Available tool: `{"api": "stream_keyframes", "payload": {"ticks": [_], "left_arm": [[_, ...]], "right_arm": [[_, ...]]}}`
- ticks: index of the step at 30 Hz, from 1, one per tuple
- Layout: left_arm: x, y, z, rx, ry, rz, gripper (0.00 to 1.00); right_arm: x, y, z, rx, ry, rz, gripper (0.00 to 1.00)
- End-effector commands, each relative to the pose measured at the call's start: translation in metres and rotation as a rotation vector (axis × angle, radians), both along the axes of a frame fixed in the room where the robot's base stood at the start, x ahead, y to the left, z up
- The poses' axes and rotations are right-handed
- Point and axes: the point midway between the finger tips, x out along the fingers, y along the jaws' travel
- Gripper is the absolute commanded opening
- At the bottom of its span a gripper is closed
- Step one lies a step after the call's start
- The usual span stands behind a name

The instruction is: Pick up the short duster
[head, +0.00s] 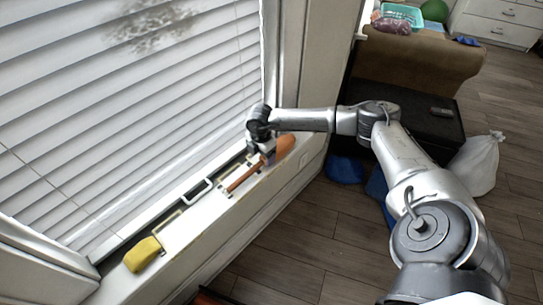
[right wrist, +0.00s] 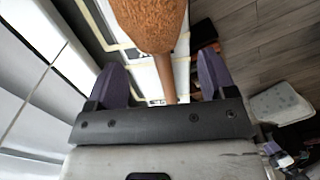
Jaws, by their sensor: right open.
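The short duster has an orange-brown fuzzy head (head: 285,147) and a thin brown handle (head: 243,179). It lies along the white window sill (head: 200,222) in the head view. My right gripper (head: 264,153) is at the duster, close to where head and handle meet. In the right wrist view the duster's head (right wrist: 150,22) fills the top middle, and its handle (right wrist: 166,78) runs down between the two spread purple fingers of my right gripper (right wrist: 162,80). The fingers stand apart from the handle on both sides. My left gripper is not in view.
A yellow sponge-like block (head: 142,254) and a white-framed object (head: 197,192) lie on the sill. Window blinds (head: 130,110) rise close behind it. A black box (head: 430,125), a white bag (head: 477,165) and blue items (head: 345,169) stand on the floor to the right.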

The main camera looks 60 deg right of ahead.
Motion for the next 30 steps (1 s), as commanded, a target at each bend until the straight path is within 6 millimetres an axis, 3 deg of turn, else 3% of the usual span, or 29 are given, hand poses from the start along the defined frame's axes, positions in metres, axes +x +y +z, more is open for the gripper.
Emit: {"api": "stream_keyframes", "payload": {"ticks": [9,17,30], "left_arm": [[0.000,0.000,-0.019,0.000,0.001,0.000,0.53],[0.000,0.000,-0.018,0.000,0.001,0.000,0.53],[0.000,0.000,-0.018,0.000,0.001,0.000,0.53]], "right_arm": [[0.001,0.001,-0.042,0.001,0.001,-0.001,0.77],[0.001,0.001,-0.045,0.001,0.000,0.000,0.77],[0.001,0.001,-0.045,0.001,0.000,0.000,0.37]]}}
